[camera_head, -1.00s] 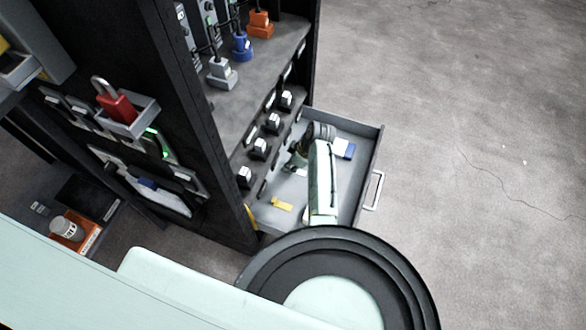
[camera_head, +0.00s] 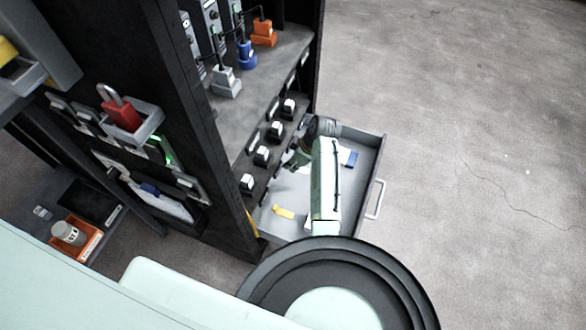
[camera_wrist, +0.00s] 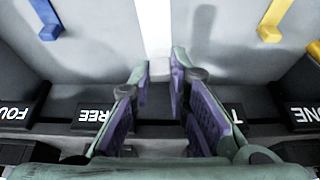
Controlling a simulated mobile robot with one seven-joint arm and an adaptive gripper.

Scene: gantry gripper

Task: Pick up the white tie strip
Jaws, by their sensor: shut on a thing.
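The white tie strip (camera_wrist: 154,28) runs up from between my fingertips in the wrist view, beyond the purple-padded fingers. My gripper (camera_wrist: 160,70) is shut on it near its close end. In the head view my gripper (camera_head: 294,160) is small, beside the row of black knobs and over the open drawer. My own arm hides part of the drawer there, and I cannot make out the strip clearly in that view.
The grey drawer (camera_head: 368,160) stands open. A yellow strip (camera_head: 283,211) and a blue strip (camera_head: 351,159) lie in it; the wrist view shows the blue strip (camera_wrist: 48,18) left and the yellow strip (camera_wrist: 272,18) right. Labelled knobs line the cabinet edge. The floor at right is clear.

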